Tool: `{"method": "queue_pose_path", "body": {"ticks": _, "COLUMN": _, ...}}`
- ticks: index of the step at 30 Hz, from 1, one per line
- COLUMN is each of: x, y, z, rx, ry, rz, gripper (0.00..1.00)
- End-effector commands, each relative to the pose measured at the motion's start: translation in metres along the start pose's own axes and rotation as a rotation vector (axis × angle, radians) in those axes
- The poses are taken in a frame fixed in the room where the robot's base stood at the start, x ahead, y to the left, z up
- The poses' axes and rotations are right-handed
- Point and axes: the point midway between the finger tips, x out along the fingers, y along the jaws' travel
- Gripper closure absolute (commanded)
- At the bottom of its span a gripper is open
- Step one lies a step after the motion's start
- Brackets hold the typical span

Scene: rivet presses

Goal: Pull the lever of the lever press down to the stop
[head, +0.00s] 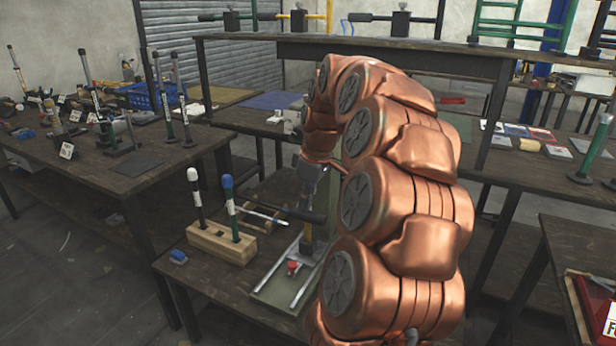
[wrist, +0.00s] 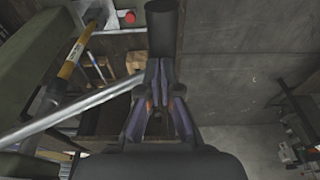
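The lever press stands on the low table in the head view, with a green base (head: 272,298), pale rails and a red knob (head: 292,267). Its dark cylindrical lever handle (head: 303,214) sticks out to the left, roughly level. My gripper (head: 309,194) points down just above the handle. In the wrist view, the fingertips (wrist: 162,64) are close together, and the dark handle (wrist: 162,28) shows just beyond them, wider than the gap. I cannot tell whether they touch it. My copper arm hides part of the press.
A wooden block (head: 222,243) holding two upright levers stands left of the press. A small blue object (head: 178,256) lies near the table's left edge. A cluttered workbench (head: 110,180) stands at left and a raised shelf (head: 260,37) behind. Floor at lower left is clear.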

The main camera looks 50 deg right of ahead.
Motion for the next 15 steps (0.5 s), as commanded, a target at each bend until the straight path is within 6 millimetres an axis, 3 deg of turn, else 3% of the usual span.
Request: {"method": "queue_pose_path", "body": {"ticks": 15, "x": 0.018, "y": 0.008, "z": 0.004, "rx": 0.0, "ry": -0.004, "rz": -0.002, "gripper": 1.0}}
